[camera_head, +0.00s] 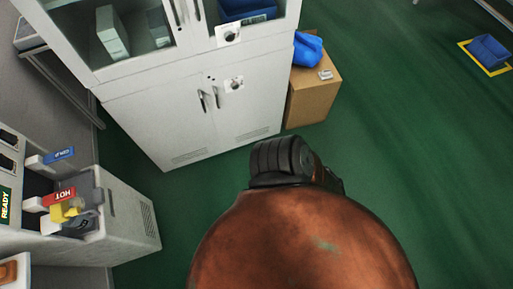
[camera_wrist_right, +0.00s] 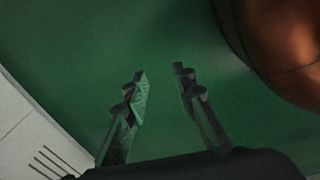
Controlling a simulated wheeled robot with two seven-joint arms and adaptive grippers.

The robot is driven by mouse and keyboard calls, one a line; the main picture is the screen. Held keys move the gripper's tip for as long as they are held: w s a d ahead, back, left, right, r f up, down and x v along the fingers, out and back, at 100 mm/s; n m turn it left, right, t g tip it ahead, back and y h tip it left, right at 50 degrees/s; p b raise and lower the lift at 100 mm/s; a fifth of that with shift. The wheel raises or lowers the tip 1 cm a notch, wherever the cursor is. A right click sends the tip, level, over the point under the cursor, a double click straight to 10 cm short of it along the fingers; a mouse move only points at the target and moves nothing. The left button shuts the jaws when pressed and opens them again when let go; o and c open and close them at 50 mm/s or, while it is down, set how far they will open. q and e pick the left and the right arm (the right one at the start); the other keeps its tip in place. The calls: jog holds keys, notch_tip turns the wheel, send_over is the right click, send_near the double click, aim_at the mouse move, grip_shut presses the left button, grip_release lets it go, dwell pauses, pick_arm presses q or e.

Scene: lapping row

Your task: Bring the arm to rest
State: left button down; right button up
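My right gripper (camera_wrist_right: 160,78) shows in the right wrist view. Its two dark fingers stand apart with nothing between them. Green floor (camera_wrist_right: 95,45) lies behind the fingers, and they touch nothing that I can see. Neither gripper can be made out in the head view. My left gripper is in neither view.
A white cabinet (camera_head: 170,115) stands ahead, glass-doored above. To its right is a brown box (camera_head: 314,97) with a blue item (camera_head: 307,50) on top. A grey machine (camera_head: 128,215) with coloured levers stands at left. A blue bin (camera_head: 489,50) sits far right.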

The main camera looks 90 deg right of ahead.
jog(key=shift+m+g, duration=0.7)
jog(key=shift+m, duration=0.2)
jog(key=s, duration=0.3)
jog(key=s+a+f, duration=0.1)
jog(key=shift+s, duration=0.3)
